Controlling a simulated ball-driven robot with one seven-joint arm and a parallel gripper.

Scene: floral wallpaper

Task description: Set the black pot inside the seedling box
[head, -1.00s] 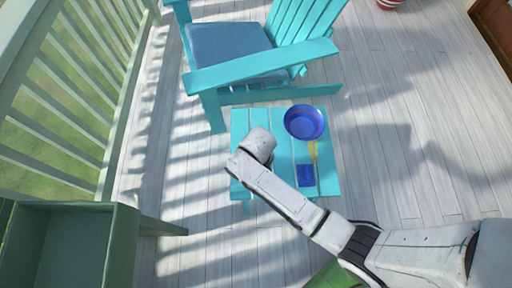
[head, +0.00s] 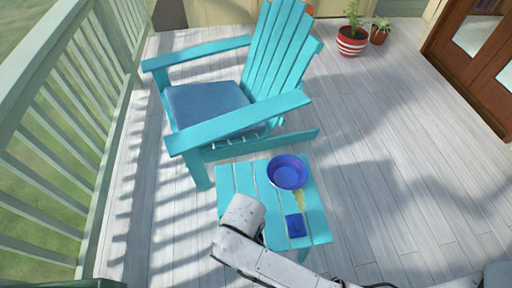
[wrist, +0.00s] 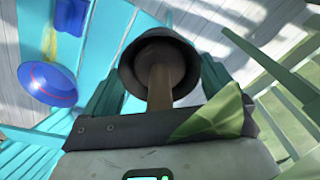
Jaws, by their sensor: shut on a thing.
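In the wrist view a dark, round black pot (wrist: 133,52) is held between the fingers of my gripper (wrist: 158,88). Its round mouth shows, with a tan-brown bar shape running from it toward the gripper's palm. In the head view the pot and my fingers are hidden behind my white wrist link, which is over the near left part of the turquoise table. The green seedling box (head: 62,283) shows only as a thin rim strip at the bottom left edge; its inside is out of view.
The turquoise side table (head: 228,178) bears a blue bowl (head: 287,173), a small blue block (head: 296,225) and a yellowish thing (head: 299,199). A turquoise chair (head: 240,122) stands behind. A green railing (head: 105,100) runs along the left. Open floor lies right.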

